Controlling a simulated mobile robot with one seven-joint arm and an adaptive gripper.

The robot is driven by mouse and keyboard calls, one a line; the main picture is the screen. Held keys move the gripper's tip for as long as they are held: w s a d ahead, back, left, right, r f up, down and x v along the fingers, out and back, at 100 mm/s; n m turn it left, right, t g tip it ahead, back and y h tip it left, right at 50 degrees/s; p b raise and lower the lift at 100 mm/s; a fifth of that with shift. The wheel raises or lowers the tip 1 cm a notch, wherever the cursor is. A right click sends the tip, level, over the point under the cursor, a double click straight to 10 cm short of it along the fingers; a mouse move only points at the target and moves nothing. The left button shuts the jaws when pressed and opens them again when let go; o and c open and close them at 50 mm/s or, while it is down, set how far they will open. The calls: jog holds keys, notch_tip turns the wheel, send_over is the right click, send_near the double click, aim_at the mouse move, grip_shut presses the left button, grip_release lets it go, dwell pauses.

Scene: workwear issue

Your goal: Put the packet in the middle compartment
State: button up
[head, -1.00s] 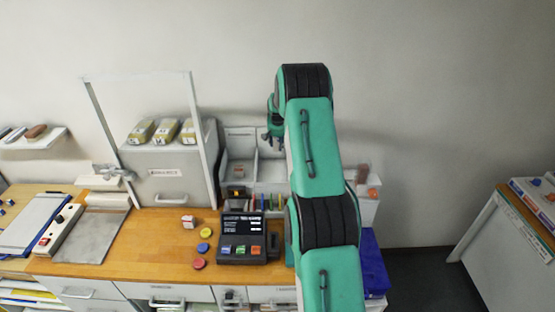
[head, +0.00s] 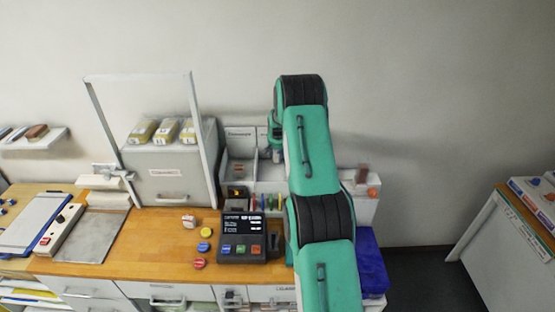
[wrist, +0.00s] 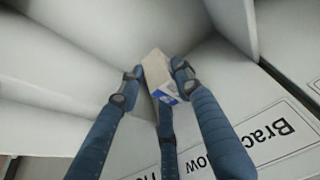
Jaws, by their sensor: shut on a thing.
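The packet (wrist: 158,74), a small beige box with a blue and white end, is between the fingers of my gripper (wrist: 158,78) in the wrist view. My gripper is shut on it. White compartment walls and a pale surface surround it there, and a label reading in part "Brac" (wrist: 268,135) lies at the lower right. In the head view my gripper (head: 275,150) is at the white compartment unit (head: 240,133), beside a divider. My arm hides much of the unit's right part, and the packet cannot be made out there. I cannot tell whether the packet touches the compartment floor.
A grey cabinet (head: 170,172) with several yellow-and-white packs on top and a white frame (head: 203,140) stand left of the unit. A dark terminal (head: 242,238) sits in front. Small round discs (head: 205,232) and a small box (head: 188,221) lie on the wooden counter (head: 160,230).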

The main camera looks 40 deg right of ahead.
jog(key=shift+f, duration=1.2)
jog(key=shift+f, duration=0.2)
jog(key=o, duration=0.8)
jog(key=shift+r, duration=0.15)
jog(key=shift+r, duration=0.2)
jog(key=b+v, duration=0.1)
jog(key=v, duration=1)
jog(key=shift+s+a+r, duration=0.15)
jog(key=shift+a+r, duration=0.05)
jog(key=shift+r, duration=0.1)
